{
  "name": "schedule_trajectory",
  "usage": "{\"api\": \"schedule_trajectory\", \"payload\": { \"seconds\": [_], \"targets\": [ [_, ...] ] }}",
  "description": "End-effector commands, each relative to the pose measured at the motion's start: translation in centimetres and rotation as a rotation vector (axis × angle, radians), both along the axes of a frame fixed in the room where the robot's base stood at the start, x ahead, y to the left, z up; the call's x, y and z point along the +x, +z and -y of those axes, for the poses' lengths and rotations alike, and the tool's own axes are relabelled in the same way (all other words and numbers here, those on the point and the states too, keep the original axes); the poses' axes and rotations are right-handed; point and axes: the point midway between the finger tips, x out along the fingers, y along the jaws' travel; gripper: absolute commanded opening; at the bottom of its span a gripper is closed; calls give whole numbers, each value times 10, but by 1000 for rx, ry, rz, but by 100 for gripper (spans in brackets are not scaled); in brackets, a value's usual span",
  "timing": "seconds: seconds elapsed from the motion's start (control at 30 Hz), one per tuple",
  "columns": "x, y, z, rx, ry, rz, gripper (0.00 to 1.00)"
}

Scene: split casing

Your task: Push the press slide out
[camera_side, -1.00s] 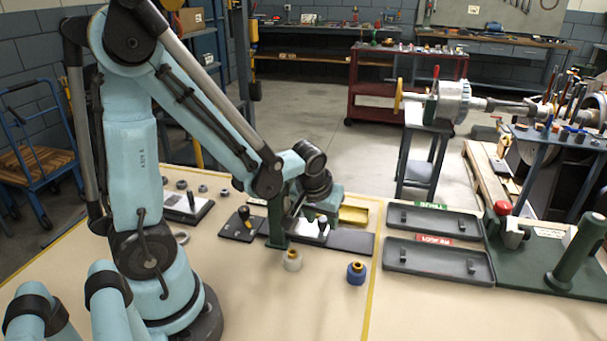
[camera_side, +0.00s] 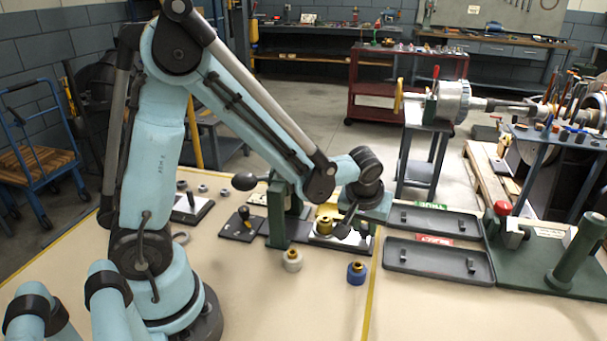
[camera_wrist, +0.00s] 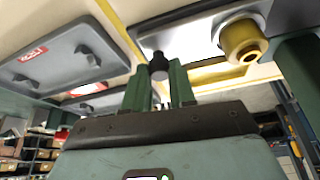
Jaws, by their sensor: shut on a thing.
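The press (camera_side: 278,212) is a dark green upright frame with a black ball-ended lever (camera_side: 244,182), standing left of my gripper. The press slide (camera_side: 319,240) is a silvery plate on a dark base, out to the right of the press column. A brass-coloured round part (camera_side: 324,224) sits on it. In the wrist view I see the slide plate (camera_wrist: 193,38) and the brass part (camera_wrist: 243,42). My gripper (camera_wrist: 159,88) has its two green fingers shut on the slide's black knob (camera_wrist: 157,66). My gripper (camera_side: 348,224) partly hides the slide's right end.
Two grey trays lie to the right, one with a green label (camera_side: 430,206) and one with a red label (camera_side: 434,240). A white-and-brass part (camera_side: 292,261) and a blue-and-brass part (camera_side: 356,273) stand in front on the bench.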

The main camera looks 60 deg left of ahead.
Motion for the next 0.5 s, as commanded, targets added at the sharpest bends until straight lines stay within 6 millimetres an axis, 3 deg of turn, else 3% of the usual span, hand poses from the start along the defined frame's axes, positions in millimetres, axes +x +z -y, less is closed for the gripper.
{"api": "schedule_trajectory", "payload": {
  "seconds": [0.13, 0.47, 0.5],
  "targets": [
    [14, 0, 13, 2, 0, 3, 0],
    [17, 0, 17, -3, -3, 6, 0],
    [17, 0, 17, -3, -4, 6, 30]
  ]
}}
